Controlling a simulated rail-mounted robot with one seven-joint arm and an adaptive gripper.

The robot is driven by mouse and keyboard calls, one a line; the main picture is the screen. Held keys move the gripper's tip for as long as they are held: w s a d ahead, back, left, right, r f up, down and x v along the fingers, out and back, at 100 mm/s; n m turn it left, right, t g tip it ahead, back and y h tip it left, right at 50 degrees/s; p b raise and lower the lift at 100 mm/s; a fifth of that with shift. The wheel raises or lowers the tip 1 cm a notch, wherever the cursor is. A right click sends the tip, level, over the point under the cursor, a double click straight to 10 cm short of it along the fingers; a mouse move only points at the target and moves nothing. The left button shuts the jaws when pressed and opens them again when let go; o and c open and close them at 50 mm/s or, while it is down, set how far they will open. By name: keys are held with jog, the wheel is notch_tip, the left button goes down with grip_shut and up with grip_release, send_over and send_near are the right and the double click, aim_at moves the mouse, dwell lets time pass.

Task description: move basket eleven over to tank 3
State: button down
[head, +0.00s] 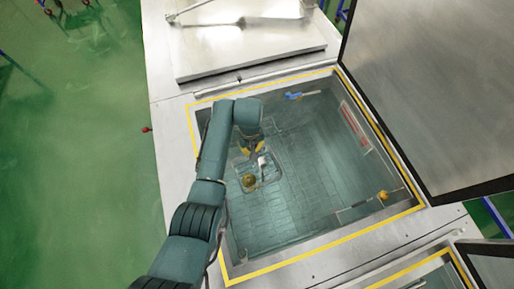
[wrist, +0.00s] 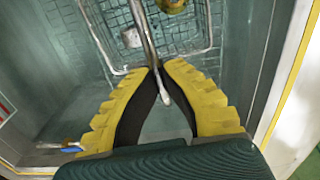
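A wire basket (head: 270,181) is inside the open tank with the yellow-edged rim (head: 300,256). It holds a round yellow-brown item (head: 248,180) and a small pale piece (wrist: 132,38). My gripper (head: 254,149) reaches down into this tank at the basket's far side. In the wrist view, the yellow fingertips (wrist: 161,70) close on a thin metal rod (wrist: 148,40), which looks like the basket's handle. The rod's end sticks out between the fingers. I cannot read any basket or tank number. I cannot tell whether the basket touches the floor.
A raised lid (head: 430,95) stands at the right of the open tank. A closed metal lid (head: 245,50) covers the tank behind. Another yellow-edged tank (head: 425,270) shows at the lower right, with its lid (head: 490,262) raised. Green floor is clear at left.

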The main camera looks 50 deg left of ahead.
notch_tip(320, 180, up, 16)
jog(key=p, duration=1.2)
jog(key=shift+r+p, duration=0.2)
jog(key=shift+p, duration=0.15)
jog(key=shift+w, duration=0.1)
dwell(3.7)
